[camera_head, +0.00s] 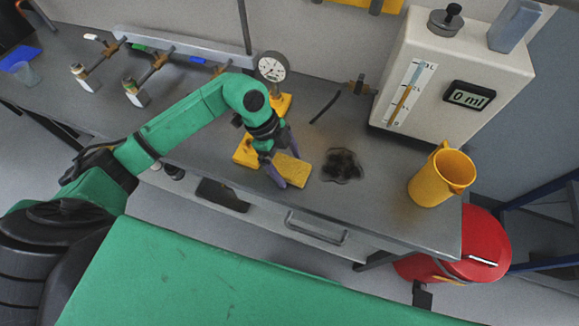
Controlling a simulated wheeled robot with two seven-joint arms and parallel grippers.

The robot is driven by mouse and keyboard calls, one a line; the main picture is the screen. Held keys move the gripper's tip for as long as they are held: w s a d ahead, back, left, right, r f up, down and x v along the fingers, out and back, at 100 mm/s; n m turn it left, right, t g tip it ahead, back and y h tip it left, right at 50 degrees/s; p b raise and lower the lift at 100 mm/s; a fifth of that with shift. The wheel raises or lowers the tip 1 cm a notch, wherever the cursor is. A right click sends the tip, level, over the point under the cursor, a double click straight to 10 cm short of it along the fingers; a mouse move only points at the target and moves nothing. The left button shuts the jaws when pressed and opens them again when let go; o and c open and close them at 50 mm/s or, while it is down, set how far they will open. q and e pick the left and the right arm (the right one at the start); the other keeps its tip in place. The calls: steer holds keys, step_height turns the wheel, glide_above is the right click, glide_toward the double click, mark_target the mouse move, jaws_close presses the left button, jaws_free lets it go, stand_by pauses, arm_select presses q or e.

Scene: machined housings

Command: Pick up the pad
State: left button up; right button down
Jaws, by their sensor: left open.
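My left gripper (284,160) reaches down over the pad with purple fingers spread open. One finger is at the pad's front-left side and the other is toward its back. I cannot tell whether the fingers touch it. Part of the pad is hidden by the gripper. My right gripper is not in view.
A dial gauge (271,68) on a yellow stand is behind my arm. A yellow jug (434,181), a white dispenser reading 0 ml (415,50) and a red bin (480,245) are to the right.

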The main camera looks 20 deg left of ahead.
mark_target(287, 167)
arm_select(q)
steer(key=shift+f, duration=0.15)
steer(key=c, duration=1.2)
steer(key=shift+o, duration=0.2)
step_height(287, 167, up, 20)
steer(key=b, duration=0.1)
steer(key=shift+r+b, duration=0.25)
steer(key=shift+b, duration=0.1)
